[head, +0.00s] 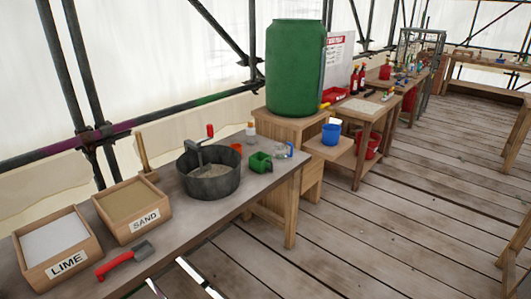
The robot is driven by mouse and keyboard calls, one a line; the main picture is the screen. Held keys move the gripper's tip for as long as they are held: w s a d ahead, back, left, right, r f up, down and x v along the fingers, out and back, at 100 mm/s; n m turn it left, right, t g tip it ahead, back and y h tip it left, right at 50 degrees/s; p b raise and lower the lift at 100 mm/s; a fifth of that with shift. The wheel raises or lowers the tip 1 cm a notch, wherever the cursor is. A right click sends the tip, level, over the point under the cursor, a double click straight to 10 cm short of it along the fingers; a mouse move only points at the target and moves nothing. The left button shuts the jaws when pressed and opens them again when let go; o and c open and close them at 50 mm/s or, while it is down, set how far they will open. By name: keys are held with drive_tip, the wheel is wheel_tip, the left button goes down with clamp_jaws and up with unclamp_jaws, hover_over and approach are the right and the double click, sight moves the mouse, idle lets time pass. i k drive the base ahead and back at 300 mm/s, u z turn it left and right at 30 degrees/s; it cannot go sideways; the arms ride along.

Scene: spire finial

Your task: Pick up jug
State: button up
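A small clear jug (281,151) with a blue handle seems to stand at the far right end of the grey-topped bench. It is small in the picture, so its contents cannot be made out. A green cup-like vessel (260,162) stands just to its left and nearer.
The bench (190,225) also holds a dark mixing tub (208,188), a sand box (132,208), a lime box (58,246) and a red-handled trowel (125,260). A green barrel (296,68) stands on a wooden stand behind. The plank floor (380,230) to the right is clear.

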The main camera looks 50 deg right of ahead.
sight(281, 143)
drive_tip(key=u, duration=0.3)
drive_tip(key=k, duration=1.05)
drive_tip(key=z, duration=0.95)
drive_tip(key=i, duration=1.05)
drive_tip(key=u, duration=0.1)
